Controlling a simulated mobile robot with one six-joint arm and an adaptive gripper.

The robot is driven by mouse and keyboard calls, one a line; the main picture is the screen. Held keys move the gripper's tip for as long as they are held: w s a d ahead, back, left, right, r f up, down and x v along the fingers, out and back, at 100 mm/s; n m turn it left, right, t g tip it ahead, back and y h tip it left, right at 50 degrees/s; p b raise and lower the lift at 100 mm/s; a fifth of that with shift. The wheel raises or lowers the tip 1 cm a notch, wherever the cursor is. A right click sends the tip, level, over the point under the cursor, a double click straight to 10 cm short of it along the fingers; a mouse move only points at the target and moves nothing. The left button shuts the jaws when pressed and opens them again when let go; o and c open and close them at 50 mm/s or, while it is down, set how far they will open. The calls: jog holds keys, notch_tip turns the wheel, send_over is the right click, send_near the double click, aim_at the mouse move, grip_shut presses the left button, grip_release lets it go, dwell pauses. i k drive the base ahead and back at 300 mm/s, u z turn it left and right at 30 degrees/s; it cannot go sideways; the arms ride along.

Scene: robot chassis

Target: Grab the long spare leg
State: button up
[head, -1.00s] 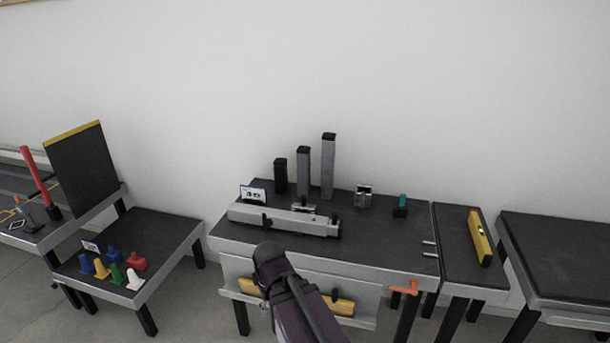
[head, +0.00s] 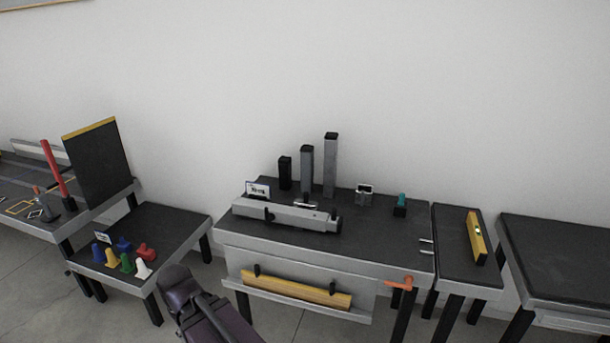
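Three upright posts stand at the back of the middle table (head: 370,235). The tallest, a grey post with a dark top (head: 330,165), is on the right and looks like the long spare leg. A medium grey post (head: 307,170) stands to its left, and a short black post (head: 285,173) stands further left. Their bases are partly hidden behind a long grey beam (head: 290,214) lying across the table. Part of my arm shows at the bottom, left of the table front. My gripper is not in view.
A small label card (head: 258,190), a small metal part (head: 364,196) and a teal-topped piece (head: 400,205) are on the table. A yellow bar (head: 295,290) hangs at its front, with an orange handle (head: 400,283) beside it. Coloured cones stand on the left table (head: 165,228).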

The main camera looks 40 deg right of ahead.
aim_at(330, 139)
jog(key=u, duration=0.4)
jog(key=i, duration=2.7)
jog(key=z, duration=0.9)
